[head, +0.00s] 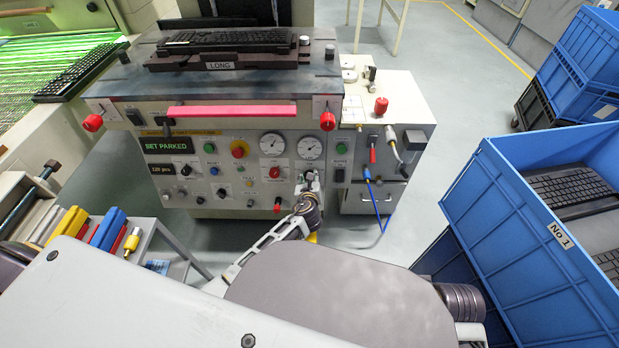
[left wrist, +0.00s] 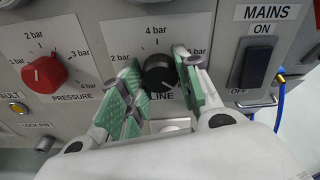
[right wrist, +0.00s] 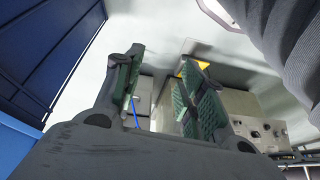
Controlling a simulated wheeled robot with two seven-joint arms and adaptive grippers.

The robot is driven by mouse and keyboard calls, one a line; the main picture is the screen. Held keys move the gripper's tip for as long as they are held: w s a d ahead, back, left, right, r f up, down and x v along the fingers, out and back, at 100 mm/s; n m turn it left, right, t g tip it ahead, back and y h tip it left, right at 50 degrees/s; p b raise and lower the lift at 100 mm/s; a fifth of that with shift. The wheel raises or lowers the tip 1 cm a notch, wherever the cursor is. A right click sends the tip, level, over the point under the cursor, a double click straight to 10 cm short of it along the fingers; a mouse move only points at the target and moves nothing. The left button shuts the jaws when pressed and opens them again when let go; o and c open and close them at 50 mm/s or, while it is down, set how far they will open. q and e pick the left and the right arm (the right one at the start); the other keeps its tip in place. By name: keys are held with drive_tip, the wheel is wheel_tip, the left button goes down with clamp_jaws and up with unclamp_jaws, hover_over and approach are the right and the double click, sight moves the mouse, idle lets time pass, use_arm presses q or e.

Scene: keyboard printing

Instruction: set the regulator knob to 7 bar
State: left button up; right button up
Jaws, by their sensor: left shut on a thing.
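The black LINE regulator knob (left wrist: 160,72) is on the grey panel in the left wrist view, under a scale marked 2, 4 and 6 bar. Its pointer setting is too small to read surely. My left gripper (left wrist: 158,82) is shut on this knob, with a green-padded finger on each side. In the head view the left gripper (head: 310,182) is at the lower right of the machine panel, below two round gauges (head: 310,148); their readings are not legible. My right gripper (right wrist: 162,85) is open and empty in the right wrist view, away from the panel.
A red PRESSURE knob (left wrist: 44,74) sits left of the LINE knob, and the black MAINS switch (left wrist: 257,66) is to its right. Blue crates (head: 500,200) with keyboards stand at the right. A blue hose (head: 376,205) hangs from the side cabinet.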

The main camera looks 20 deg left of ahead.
use_arm(q)
drive_tip(key=shift+r+n, duration=0.1)
drive_tip(key=shift+n, duration=0.4)
drive_tip(key=shift+n+p, duration=0.55)
drive_tip(key=shift+n, duration=1.35)
use_arm(e)
drive_tip(key=shift+w+d+f+g, duration=0.1)
drive_tip(key=shift+d+f+g, duration=0.05)
drive_tip(key=shift+f, duration=0.5)
drive_tip(key=shift+d+f+g, duration=0.1)
drive_tip(key=shift+f+g, duration=0.05)
drive_tip(key=shift+f, duration=0.45)
drive_tip(key=shift+s+f, duration=0.1)
drive_tip(key=shift+s, duration=0.2)
use_arm(q)
drive_tip(key=o, duration=1)
drive_tip(key=shift+o, duration=0.2)
drive_tip(key=v, duration=0.7)
drive_tip(key=shift+s, duration=0.25)
use_arm(e)
drive_tip(key=shift+w, duration=0.1)
